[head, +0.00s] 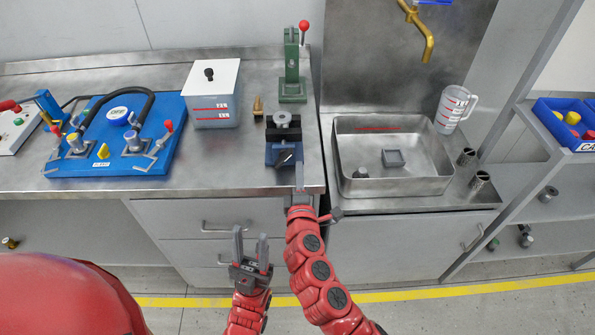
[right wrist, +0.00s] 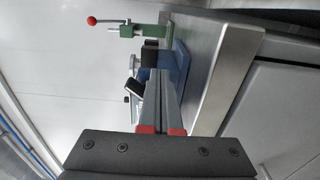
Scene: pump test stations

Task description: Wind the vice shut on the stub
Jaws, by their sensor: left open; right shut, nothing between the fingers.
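The vice (head: 271,153) stands near the counter's front right edge, with a blue body and black jaws. The grey stub (head: 283,119) sits upright at the jaws; I cannot tell whether the jaws touch it. The vice's dark handle (head: 284,158) faces the front. My right gripper (head: 299,172) is shut and empty, just right of the handle at the counter edge. In the right wrist view its closed fingers (right wrist: 160,90) point at the blue vice (right wrist: 181,62), partly hiding it. My left gripper (head: 250,245) is open and empty, low in front of the drawers.
A green press (head: 292,75) with a red knob stands behind the vice. A brass fitting (head: 258,106) and a lidded tank (head: 212,95) are to its left, then a blue pump board (head: 90,160). A metal sink (head: 390,190) lies to the right. The counter left of the vice is clear.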

